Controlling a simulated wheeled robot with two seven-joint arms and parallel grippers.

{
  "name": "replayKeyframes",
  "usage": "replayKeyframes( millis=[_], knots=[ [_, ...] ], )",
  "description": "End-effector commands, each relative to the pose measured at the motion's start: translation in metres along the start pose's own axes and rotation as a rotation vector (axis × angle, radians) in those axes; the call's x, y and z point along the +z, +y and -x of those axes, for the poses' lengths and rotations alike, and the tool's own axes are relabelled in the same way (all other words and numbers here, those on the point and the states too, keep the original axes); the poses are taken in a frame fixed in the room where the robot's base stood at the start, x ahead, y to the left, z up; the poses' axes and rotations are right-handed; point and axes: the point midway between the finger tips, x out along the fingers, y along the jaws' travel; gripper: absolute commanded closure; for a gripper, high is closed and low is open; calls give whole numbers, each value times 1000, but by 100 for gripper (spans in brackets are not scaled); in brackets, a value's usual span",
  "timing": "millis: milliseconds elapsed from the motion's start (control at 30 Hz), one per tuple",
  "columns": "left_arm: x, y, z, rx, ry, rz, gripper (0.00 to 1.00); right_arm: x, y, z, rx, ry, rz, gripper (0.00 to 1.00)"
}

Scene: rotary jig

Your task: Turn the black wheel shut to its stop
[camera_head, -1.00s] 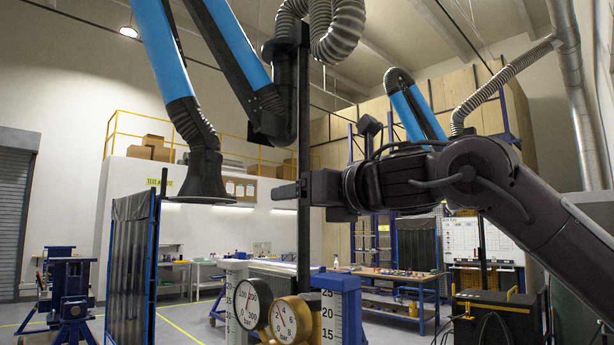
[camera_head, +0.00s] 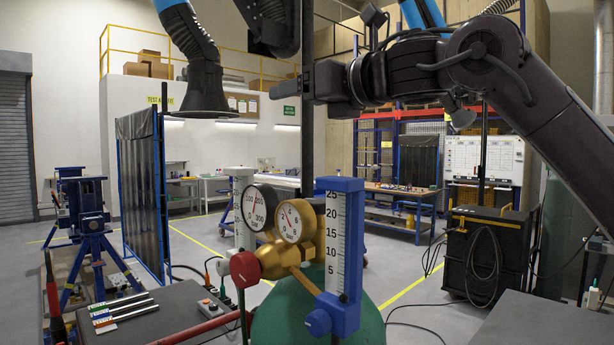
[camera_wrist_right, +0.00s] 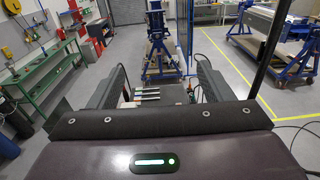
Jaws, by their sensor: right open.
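I cannot make out a black wheel in either view. A green cylinder (camera_head: 300,315) stands low in front of me in the head view, with a brass regulator (camera_head: 305,245) on top. The regulator carries two round gauges, a red knob (camera_head: 243,269) and a blue flow meter (camera_head: 345,250) with a blue knob (camera_head: 318,322). My right gripper (camera_head: 286,89) is high above the gauges, apart from them, pointing left. In the right wrist view its two fingers (camera_wrist_right: 155,85) are spread with nothing between them. My left gripper is not in view.
A dark bench top with colored rods (camera_head: 122,310) is at lower left. A dark upright pole (camera_head: 307,140) stands behind the regulator. A black cart (camera_head: 490,250) with coiled cable is at right. A fume hood (camera_head: 204,88) hangs at upper left. Floor shows between them.

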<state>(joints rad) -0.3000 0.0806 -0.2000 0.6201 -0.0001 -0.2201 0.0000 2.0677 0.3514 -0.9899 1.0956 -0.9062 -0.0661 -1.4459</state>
Motion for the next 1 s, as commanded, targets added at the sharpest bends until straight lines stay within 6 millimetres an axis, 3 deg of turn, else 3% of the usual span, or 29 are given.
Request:
replayKeyframes(
  millis=[200, 500, 800, 1000],
  knots=[
    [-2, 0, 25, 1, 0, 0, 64, -71, 2, -3, 199, 50, -28, 27],
    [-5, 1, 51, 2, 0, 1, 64, -144, -12, 40, 355, 3, -17, 27],
    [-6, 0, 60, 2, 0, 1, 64, -176, -24, 71, 378, -32, 12, 27],
    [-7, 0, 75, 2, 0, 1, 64, -174, -17, 56, 381, -33, 12, 27]
  ],
)
